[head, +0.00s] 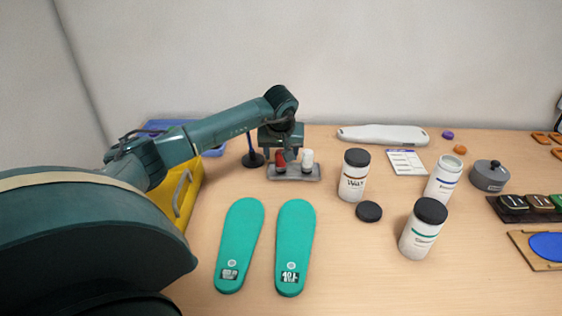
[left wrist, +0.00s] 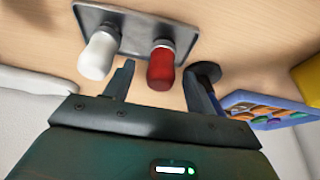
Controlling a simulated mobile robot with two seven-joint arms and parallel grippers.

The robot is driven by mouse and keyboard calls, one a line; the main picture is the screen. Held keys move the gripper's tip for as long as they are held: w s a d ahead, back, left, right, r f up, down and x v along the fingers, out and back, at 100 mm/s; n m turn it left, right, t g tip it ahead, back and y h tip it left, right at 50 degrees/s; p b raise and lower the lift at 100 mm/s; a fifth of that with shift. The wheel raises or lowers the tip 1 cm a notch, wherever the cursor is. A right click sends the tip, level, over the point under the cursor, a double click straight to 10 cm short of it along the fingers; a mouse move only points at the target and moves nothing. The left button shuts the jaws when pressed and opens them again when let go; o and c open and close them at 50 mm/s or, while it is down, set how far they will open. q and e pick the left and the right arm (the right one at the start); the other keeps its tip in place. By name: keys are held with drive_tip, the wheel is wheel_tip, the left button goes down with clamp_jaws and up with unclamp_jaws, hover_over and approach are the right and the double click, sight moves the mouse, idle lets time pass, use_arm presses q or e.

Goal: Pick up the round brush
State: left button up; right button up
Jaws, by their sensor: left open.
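A small grey tray (head: 296,173) stands at the back of the table and carries a red-handled piece (head: 280,160) and a white-handled piece (head: 307,160), both upright. Which of them is the round brush I cannot tell; no bristles show. My left gripper (head: 282,150) is over the tray, at the red piece. In the left wrist view, its open fingers (left wrist: 160,78) lie to either side of the red handle (left wrist: 161,68), with a gap visible. The white handle (left wrist: 97,55) is outside the fingers, beyond the left one. My right gripper is not in view.
A dark round-based stand (head: 252,160) is close left of the tray. Two teal insoles (head: 239,245) (head: 295,248) lie in front. A wax jar (head: 354,175), a loose black lid (head: 369,211) and other jars stand right. A yellow bin (head: 190,200) is left.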

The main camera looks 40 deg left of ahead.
sight(281, 150)
use_arm(q)
drive_tip(key=shift+x, duration=1.25)
drive_tip(key=shift+s, duration=0.1)
drive_tip(key=shift+c, duration=0.6)
drive_tip(key=c, duration=1)
drive_tip(key=shift+o, duration=0.2)
wheel_tip(281, 150, up, 10)
drive_tip(key=shift+r+b, duration=0.1)
drive_tip(key=shift+b, duration=0.2)
